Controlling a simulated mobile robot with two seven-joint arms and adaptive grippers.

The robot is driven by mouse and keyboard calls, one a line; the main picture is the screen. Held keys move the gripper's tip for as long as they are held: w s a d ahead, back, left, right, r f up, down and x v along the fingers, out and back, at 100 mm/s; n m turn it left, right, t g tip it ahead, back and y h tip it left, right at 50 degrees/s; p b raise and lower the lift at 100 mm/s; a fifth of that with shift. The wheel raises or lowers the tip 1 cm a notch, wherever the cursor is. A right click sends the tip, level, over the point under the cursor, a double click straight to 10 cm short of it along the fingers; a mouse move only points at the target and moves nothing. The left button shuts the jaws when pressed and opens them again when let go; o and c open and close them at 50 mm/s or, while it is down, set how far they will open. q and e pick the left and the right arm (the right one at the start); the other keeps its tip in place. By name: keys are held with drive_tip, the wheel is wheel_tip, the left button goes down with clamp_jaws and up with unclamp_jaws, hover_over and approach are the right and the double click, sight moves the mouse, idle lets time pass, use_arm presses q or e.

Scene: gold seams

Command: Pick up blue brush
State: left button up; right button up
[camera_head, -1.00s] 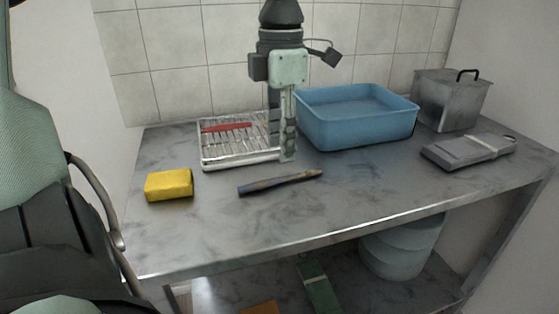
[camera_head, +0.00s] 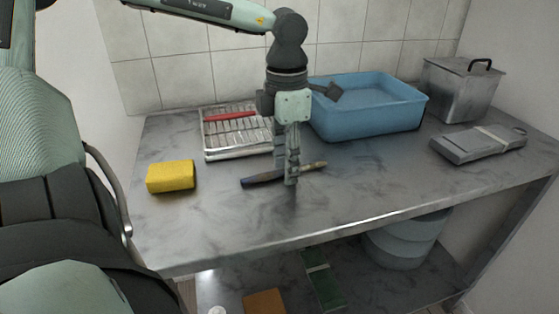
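The blue brush (camera_head: 262,178) lies flat on the grey table, with a dark blue left end and a brownish right end. My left gripper (camera_head: 292,181) points straight down over the brush's middle and hides part of it. From this side I see its fingers nearly in line, so I cannot tell the gap between them or whether they touch the brush. The brush appears to rest on the table. My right gripper is not in view.
A yellow sponge (camera_head: 170,176) lies at left. A wire rack (camera_head: 207,146) with a red-handled tool (camera_head: 229,117) stands behind. A blue basin (camera_head: 368,122), a metal pot (camera_head: 457,92) and a grey flat tool (camera_head: 478,146) are at right. The table's front (camera_head: 330,214) is clear.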

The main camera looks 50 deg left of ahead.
use_arm(q)
clamp_jaws()
drive_tip(key=shift+r, duration=0.1)
